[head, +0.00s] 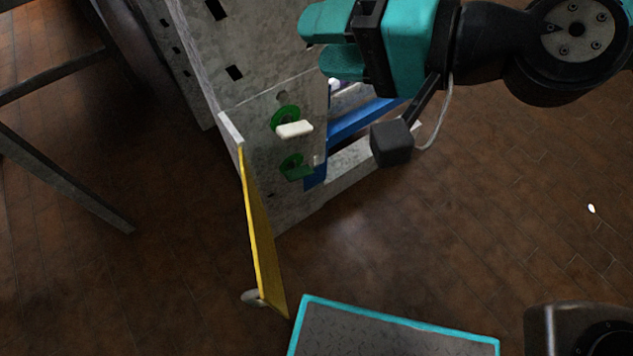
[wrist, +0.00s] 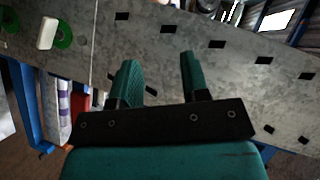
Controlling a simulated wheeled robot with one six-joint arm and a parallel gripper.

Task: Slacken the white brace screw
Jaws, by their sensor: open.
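The white brace screw (head: 294,129) has a flat white bar head in front of a green ring (head: 285,118) on the grey metal plate (head: 265,190). In the wrist view the white screw (wrist: 47,33) shows at the upper left, with the green ring (wrist: 64,34) beside it. My gripper (head: 312,42) is teal and open, with nothing between its fingers. It is above and to the right of the screw in the head view. In the wrist view its two fingers (wrist: 160,75) are apart, in front of bare slotted plate, to the right of the screw.
A second green ring (head: 295,167) sits below the screw. A yellow panel (head: 261,235) slants down from the plate's left edge. A blue beam (head: 362,119) runs to the right of the plate. Brown tiled floor lies open at the right.

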